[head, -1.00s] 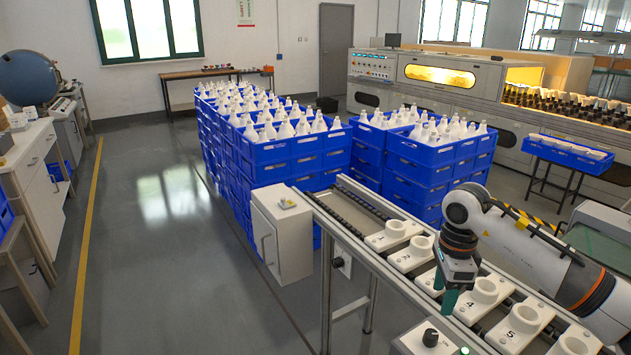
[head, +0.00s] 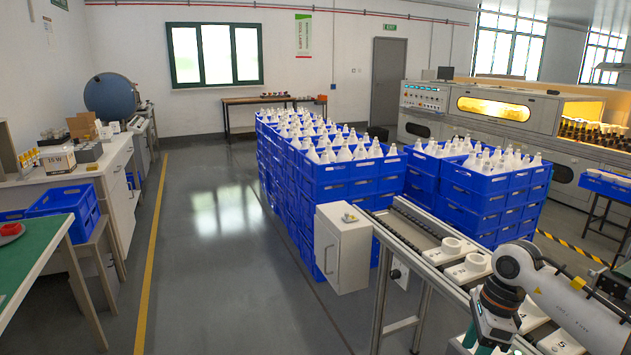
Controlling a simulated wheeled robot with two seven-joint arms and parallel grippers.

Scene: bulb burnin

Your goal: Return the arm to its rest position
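My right arm comes in from the right edge of the head view, bent at a white joint with its wrist pointing down. My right gripper (head: 486,338) hangs low over the roller conveyor (head: 415,233), beside the white numbered holders (head: 468,268). Its green fingertips are partly cut off by the bottom edge, and I cannot tell how far apart they are. No bulb shows in it. My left arm and gripper are not in view.
Stacked blue crates (head: 346,188) full of white bulbs stand behind the conveyor. A grey-white box (head: 342,248) sits at the conveyor's end. A green-topped table (head: 38,250) and a white cabinet (head: 120,190) are at left. The floor between is clear.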

